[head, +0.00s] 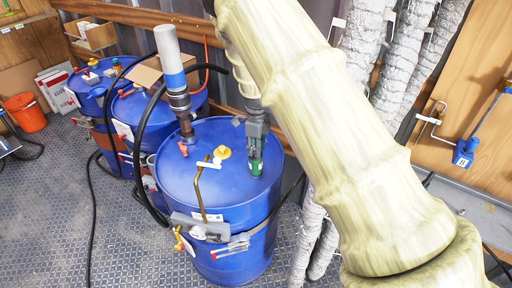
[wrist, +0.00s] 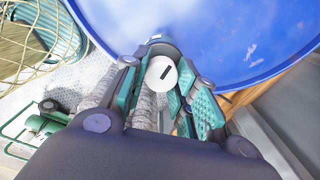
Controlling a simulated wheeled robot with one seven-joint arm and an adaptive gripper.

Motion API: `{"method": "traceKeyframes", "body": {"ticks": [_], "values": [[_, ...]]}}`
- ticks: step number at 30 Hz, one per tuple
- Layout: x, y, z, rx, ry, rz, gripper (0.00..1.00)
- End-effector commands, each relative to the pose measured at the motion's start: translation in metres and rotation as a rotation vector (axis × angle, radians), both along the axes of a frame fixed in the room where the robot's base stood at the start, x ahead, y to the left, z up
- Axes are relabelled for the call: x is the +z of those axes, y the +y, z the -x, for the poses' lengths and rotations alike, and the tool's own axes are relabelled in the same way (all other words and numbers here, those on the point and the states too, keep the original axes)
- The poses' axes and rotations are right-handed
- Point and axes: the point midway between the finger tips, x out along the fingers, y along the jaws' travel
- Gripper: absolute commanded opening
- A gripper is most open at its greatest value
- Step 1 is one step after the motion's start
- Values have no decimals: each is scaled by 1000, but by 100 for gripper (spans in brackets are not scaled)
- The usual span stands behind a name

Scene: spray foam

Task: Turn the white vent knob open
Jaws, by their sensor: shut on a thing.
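The white vent knob (wrist: 160,74) shows in the wrist view as a round white face with a dark slot, beside the blue drum top (wrist: 220,35). My gripper (wrist: 152,88) is closed around it, with green finger pads on both sides. In the head view my gripper (head: 256,160) points down at the right part of the top of the nearest blue drum (head: 225,200). The knob cannot be made out there; the fingers hide it.
A grey and blue pump (head: 177,85) stands upright on the drum, with a black hose (head: 148,130) beside it. A brass pipe (head: 203,190) and a yellow cap (head: 223,152) are left of my gripper. Foam-covered pipes (head: 350,80) stand to the right. More blue drums (head: 135,110) stand behind.

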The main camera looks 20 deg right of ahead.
Motion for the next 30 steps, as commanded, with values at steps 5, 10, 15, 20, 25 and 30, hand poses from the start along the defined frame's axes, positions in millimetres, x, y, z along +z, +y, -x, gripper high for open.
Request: {"method": "traceKeyframes", "body": {"ticks": [5,10,15,20,25,30], "values": [[1,-1,-1,20,-2,0,5],[1,-1,-1,37,-3,1,5],[2,-1,-1,57,-4,0,5],[1,-1,-1,100,-3,1,5],[1,0,-1,190,-4,0,5],[1,-1,-2,338,-5,-1,5]]}}
